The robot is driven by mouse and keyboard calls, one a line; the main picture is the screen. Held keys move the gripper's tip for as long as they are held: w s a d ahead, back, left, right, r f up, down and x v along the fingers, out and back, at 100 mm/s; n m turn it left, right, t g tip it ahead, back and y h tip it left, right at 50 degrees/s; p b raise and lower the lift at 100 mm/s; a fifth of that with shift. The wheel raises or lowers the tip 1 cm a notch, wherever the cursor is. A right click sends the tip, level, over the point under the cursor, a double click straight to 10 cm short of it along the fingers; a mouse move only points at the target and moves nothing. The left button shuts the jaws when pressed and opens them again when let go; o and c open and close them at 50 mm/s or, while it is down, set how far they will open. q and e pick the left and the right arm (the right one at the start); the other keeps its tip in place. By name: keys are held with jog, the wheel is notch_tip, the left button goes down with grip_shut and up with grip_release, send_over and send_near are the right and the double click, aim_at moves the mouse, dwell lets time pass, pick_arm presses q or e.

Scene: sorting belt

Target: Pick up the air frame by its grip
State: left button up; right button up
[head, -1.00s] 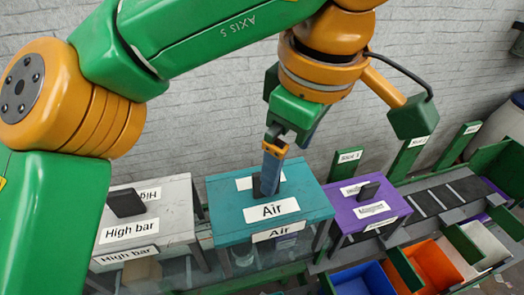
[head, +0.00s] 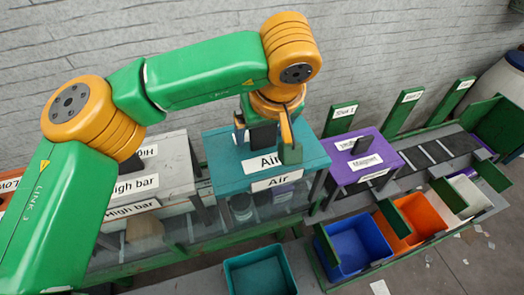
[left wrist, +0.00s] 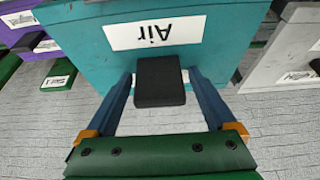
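The air frame (head: 226,158) is a teal box-like frame with white "Air" labels, standing on the bench between the grey and purple frames. Its black grip (left wrist: 160,82) stands up from the top in the left wrist view. My right gripper is not in view.
The grey "High bar" frame (head: 176,179) stands left of the air frame, the purple "Magnet" frame (head: 344,177) right. A teal bin (head: 236,265) is below in front. Blue (head: 333,228) and orange (head: 430,211) bins stand at the right, beside the belt.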

pick_arm(q)
grip_shut()
jog(key=shift+r, duration=0.1)
jog(key=shift+w+r, duration=0.1)
jog(key=shift+r, duration=0.2)
jog(key=r, duration=0.8)
jog(key=shift+s+d+r, duration=0.15)
jog(key=shift+s+r, duration=0.1)
jog(key=shift+r, duration=0.1)
jog(key=s+d, duration=0.2)
jog(key=s, duration=0.6)
jog(key=s+d+b, duration=0.1)
jog(key=s+d, duration=0.2)
jog(key=s, duration=0.5)
jog(key=shift+r, duration=0.3)
jog(key=shift+w, duration=0.1)
